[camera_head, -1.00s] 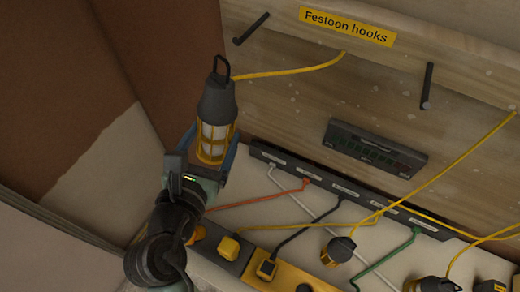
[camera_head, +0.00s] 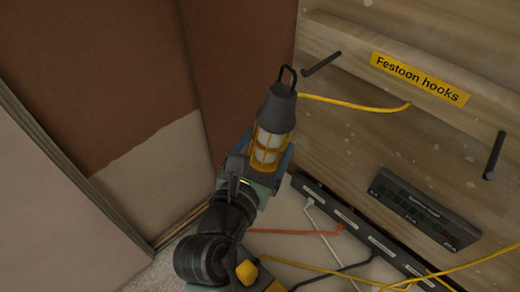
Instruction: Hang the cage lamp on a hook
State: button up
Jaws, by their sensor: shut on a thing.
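The cage lamp (camera_head: 270,130) has a dark grey cap, a yellow cage and a black loop on top. My gripper (camera_head: 264,172) is shut on its yellow cage and holds it nearly upright, leaning a little to the right. A yellow cable (camera_head: 355,103) runs from the lamp to the right. A dark peg-like hook (camera_head: 322,63) sticks out of the wooden board (camera_head: 420,45) just right of the lamp's loop. The loop looks apart from it, though depth is hard to tell. A second hook (camera_head: 494,156) is at the right. A yellow label (camera_head: 420,78) reads "Festoon hooks".
A dark panel (camera_head: 424,208) is fixed on the wood at the right. Below it runs a dark strip (camera_head: 350,220) with several coloured cables. A brown and pale plaster wall (camera_head: 110,80) closes in the left side.

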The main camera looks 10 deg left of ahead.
jog(key=w+d+f+b, duration=0.1)
jog(key=w+d, duration=0.3)
jog(key=w, duration=0.1)
jog(key=shift+w+f, duration=0.3)
jog(key=shift+f, duration=0.05)
dwell(0.6)
dwell(0.5)
jog(key=o, duration=1.5)
jog(key=shift+f, duration=0.15)
